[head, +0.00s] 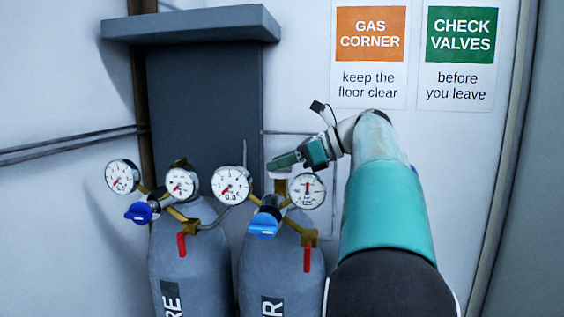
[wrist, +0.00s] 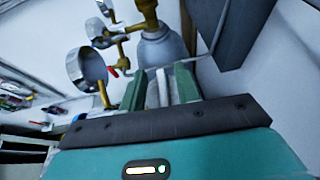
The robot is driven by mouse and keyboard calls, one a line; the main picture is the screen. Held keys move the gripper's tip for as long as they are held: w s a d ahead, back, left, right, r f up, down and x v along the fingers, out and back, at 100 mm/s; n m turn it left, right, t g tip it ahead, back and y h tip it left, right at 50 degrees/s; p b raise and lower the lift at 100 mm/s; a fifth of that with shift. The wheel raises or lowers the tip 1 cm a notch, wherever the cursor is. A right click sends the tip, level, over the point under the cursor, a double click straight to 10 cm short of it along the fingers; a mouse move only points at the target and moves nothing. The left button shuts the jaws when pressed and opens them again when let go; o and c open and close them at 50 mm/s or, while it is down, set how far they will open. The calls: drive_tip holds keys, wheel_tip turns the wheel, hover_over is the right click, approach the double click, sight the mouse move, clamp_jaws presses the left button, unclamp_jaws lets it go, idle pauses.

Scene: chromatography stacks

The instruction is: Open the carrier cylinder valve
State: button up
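Two grey gas cylinders with brass regulators stand side by side. The right cylinder's label ends in "R" (head: 272,305); the left cylinder's label ends in "RE" (head: 172,298). The rest of both labels is cut off. A pale valve top (head: 279,176) on brass shows above the right cylinder, partly covered by my gripper. My gripper (head: 283,161) reaches in from the right, just at this valve top; I cannot tell if it touches. In the wrist view its two green fingers (wrist: 160,88) are apart, with a pale strip between them that touches neither finger visibly.
Round gauges (head: 231,184) and (head: 307,190) flank the right valve. Blue regulator knobs (head: 265,223) and (head: 141,212) and red levers (head: 307,259) and (head: 181,244) hang below. A dark grey column (head: 203,110) stands behind. Two signs are on the wall.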

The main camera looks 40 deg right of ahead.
clamp_jaws()
drive_tip(key=shift+n+g+y, duration=0.4)
drive_tip(key=shift+n+y, duration=0.1)
unclamp_jaws()
